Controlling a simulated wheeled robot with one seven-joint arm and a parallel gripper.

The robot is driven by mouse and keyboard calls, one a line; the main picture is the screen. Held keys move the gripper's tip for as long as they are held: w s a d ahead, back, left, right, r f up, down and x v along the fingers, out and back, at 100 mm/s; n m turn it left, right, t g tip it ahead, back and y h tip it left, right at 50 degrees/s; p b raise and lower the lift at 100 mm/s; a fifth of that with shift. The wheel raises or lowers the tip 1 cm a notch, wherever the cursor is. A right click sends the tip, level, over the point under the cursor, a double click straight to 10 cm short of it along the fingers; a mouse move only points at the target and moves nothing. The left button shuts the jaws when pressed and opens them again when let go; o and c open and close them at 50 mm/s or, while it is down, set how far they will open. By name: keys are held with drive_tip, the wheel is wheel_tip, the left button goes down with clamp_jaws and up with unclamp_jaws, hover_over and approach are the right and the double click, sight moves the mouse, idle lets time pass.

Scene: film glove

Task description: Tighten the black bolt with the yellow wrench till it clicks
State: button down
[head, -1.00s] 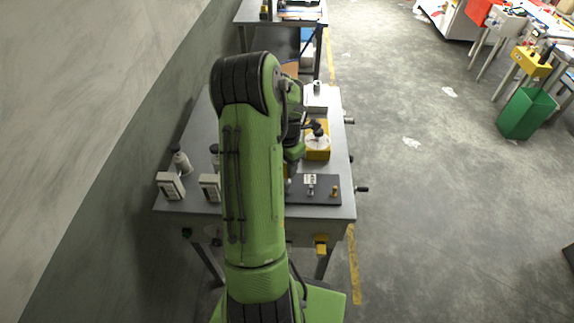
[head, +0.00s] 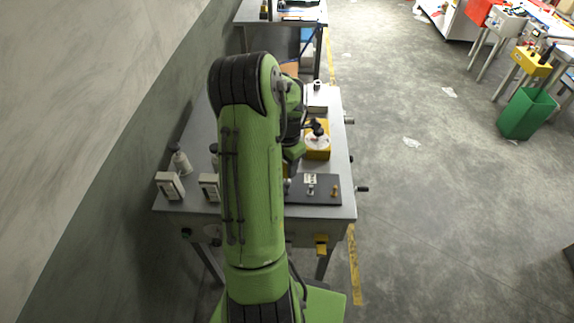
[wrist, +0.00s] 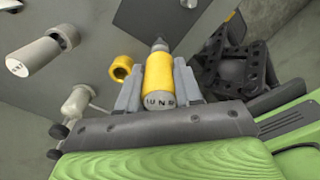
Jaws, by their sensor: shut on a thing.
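In the wrist view my gripper (wrist: 158,88) is shut on the yellow wrench (wrist: 158,78), a yellow cylinder with a grey tip pointing away and lettering on its near end. A yellow ring (wrist: 121,68) shows just left of the fingers; I cannot tell whether it belongs to the wrench. In the head view my arm covers the gripper and the wrench. A dark plate (head: 325,197) near the table's front edge carries a silver bolt (head: 311,190) and a brass bolt (head: 336,190). I cannot make out the black bolt; part of the plate is behind my arm.
On the grey table (head: 190,140), a yellow block with a round white top (head: 318,147) stands behind the plate. White bottles (head: 180,160) and small white boxes (head: 170,186) stand at the left. The wall is close on the left; open floor (head: 420,210) lies right.

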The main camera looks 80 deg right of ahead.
drive_tip(key=shift+f+b, duration=0.8)
drive_tip(key=shift+m, duration=0.3)
drive_tip(key=m, duration=0.5)
drive_tip(key=shift+m+b, duration=0.3)
drive_tip(key=shift+b, duration=0.05)
drive_tip(key=m, duration=0.6)
drive_tip(key=shift+m, duration=0.4)
drive_tip(key=m, duration=0.6)
drive_tip(key=shift+b, duration=0.35)
drive_tip(key=m, duration=0.5)
drive_tip(key=shift+r+p, duration=0.8)
drive_tip(key=shift+r, duration=0.3)
